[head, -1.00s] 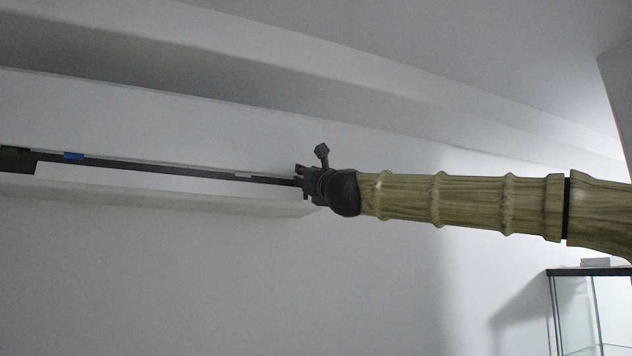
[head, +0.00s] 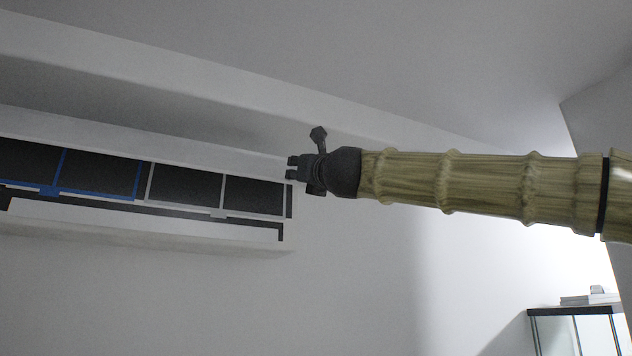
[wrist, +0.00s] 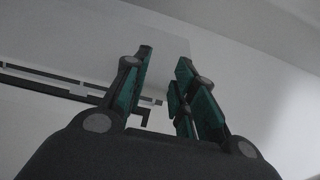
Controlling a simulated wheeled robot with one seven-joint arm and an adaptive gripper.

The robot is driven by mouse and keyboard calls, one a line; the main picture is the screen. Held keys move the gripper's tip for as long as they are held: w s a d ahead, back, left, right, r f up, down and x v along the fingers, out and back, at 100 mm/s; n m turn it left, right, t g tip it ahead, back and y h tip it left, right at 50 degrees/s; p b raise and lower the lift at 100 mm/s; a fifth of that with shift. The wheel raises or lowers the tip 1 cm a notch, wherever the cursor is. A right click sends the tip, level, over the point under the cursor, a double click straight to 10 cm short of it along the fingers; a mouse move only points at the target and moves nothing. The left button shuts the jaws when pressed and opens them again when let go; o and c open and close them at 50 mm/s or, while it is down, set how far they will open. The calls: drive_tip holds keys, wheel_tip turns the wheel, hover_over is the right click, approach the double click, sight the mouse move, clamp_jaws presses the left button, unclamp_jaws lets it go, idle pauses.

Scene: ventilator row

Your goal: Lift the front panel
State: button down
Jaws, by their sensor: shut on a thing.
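The front panel (head: 200,155) is the long white strip along the top of the wall-mounted white unit (head: 150,222). It is raised, and dark filters show below it. One filter has a blue frame (head: 139,180) and another a grey frame (head: 185,212). My gripper (head: 291,167) is at the panel's right end, shut on its edge. In the wrist view, my gripper's fingers (wrist: 165,60) stand either side of the pale panel (wrist: 110,62), with a gap between the fingers. The exact contact is dim.
A ceiling ledge (head: 250,105) runs above the unit. A glass cabinet (head: 575,332) with a dark top stands at the lower right, with small items on it. The wall below the unit is bare.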

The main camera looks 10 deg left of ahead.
drive_tip(key=r+p, duration=0.2)
drive_tip(key=p, duration=0.2)
drive_tip(key=shift+s+d+r+g+h+p, duration=0.15)
drive_tip(key=shift+d+r+g+h+p, duration=0.15)
drive_tip(key=shift+r+g+p, duration=0.1)
drive_tip(key=shift+s+p, duration=0.1)
drive_tip(key=shift+p, duration=0.35)
drive_tip(key=shift+a+f, duration=0.1)
drive_tip(key=shift+f, duration=0.05)
drive_tip(key=c, duration=1.2)
unclamp_jaws()
drive_tip(key=shift+o, duration=0.2)
